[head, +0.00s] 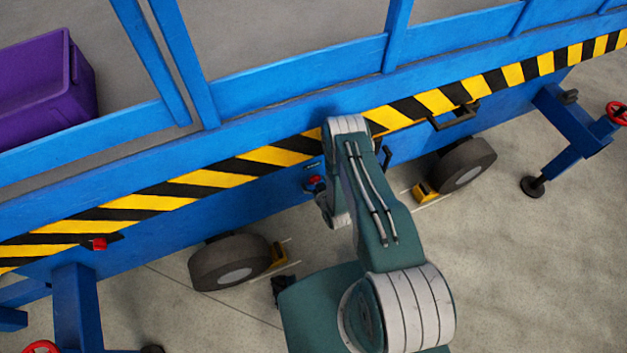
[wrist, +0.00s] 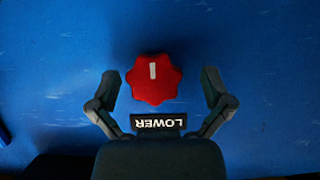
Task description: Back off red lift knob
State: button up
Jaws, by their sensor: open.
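The red knob (wrist: 153,80) is a lobed dial with a white mark pointing up in the wrist view. It sits on the blue panel (wrist: 60,60) of the lift. A black label (wrist: 158,122) reading LOWER shows upside down just below it. My gripper (wrist: 160,80) is open, one finger on each side of the knob with visible gaps. The knob is closer to the left finger. In the head view the knob (head: 315,182) shows small on the lift's side, beside my wrist, which partly hides my fingers.
A striped blue rail (head: 215,180) overhangs the panel. A black handle (head: 455,117) juts out at right. Wheels (head: 232,262) with yellow chocks (head: 425,194) stand below. A second red control (head: 99,243) is far left. A purple crate (head: 45,80) sits on the deck.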

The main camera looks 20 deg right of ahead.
jog(key=shift+w+f, duration=0.1)
jog(key=shift+w, duration=0.2)
jog(key=shift+w+d, duration=0.1)
jog(key=shift+d, duration=0.25)
jog(key=c, duration=0.8)
jog(key=shift+c, duration=1.4)
jog(key=shift+a, duration=0.25)
jog(key=shift+d+m+y, duration=0.1)
jog(key=shift+m+y, duration=0.3)
jog(key=shift+m, duration=0.1)
jog(key=shift+w, duration=0.1)
